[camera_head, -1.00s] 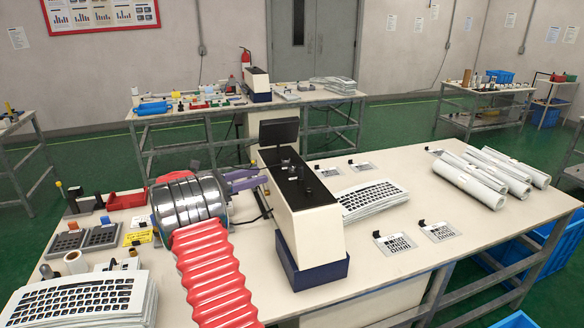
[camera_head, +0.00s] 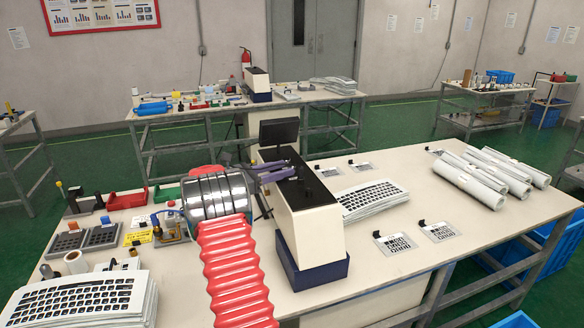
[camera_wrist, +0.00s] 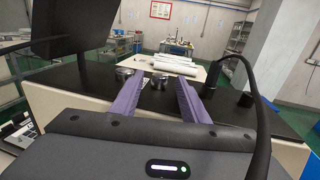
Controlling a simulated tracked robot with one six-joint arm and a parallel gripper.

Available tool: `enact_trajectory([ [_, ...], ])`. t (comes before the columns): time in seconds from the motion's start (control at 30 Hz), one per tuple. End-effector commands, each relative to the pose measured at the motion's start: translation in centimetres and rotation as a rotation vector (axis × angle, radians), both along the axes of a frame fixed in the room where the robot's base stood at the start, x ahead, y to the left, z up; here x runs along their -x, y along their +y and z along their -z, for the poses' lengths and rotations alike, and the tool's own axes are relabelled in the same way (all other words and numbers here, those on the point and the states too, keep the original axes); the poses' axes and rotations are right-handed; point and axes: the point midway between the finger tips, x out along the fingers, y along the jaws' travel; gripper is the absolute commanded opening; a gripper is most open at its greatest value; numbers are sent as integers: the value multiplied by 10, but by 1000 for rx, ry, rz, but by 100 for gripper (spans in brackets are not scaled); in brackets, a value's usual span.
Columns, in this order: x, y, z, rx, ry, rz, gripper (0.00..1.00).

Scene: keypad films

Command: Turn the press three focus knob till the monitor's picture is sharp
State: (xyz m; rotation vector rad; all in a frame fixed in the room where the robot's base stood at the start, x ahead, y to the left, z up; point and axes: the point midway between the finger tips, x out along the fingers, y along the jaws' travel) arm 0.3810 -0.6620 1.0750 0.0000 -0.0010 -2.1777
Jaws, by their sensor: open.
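The near press (camera_head: 312,225) is a cream box with a black top and blue base. Its monitor (camera_head: 279,132) looks dark from here; no picture on it can be made out. The monitor's dark back stands at upper left in the wrist view (camera_wrist: 70,35).
A black post with a cable (camera_wrist: 230,68) and a small black knob (camera_wrist: 243,98) stand to the right of my fingers. Sheet stacks (camera_head: 372,198) and white rolls (camera_head: 484,174) lie on the table (camera_head: 400,270). Another press (camera_head: 257,85) stands on the back table.

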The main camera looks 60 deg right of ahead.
Motion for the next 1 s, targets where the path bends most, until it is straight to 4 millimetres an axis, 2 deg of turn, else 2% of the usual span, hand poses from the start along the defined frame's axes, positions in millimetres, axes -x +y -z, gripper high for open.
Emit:
enact_trajectory([
  [0.1, 12, -15, 0, -1, -1, 3, 41],
  [0.3, 23, -32, 0, -1, 1, 2, 41],
  [0.67, 25, -36, 0, -1, 1, 0, 41],
  [1.0, 25, -36, 0, -1, 1, 1, 18],
])
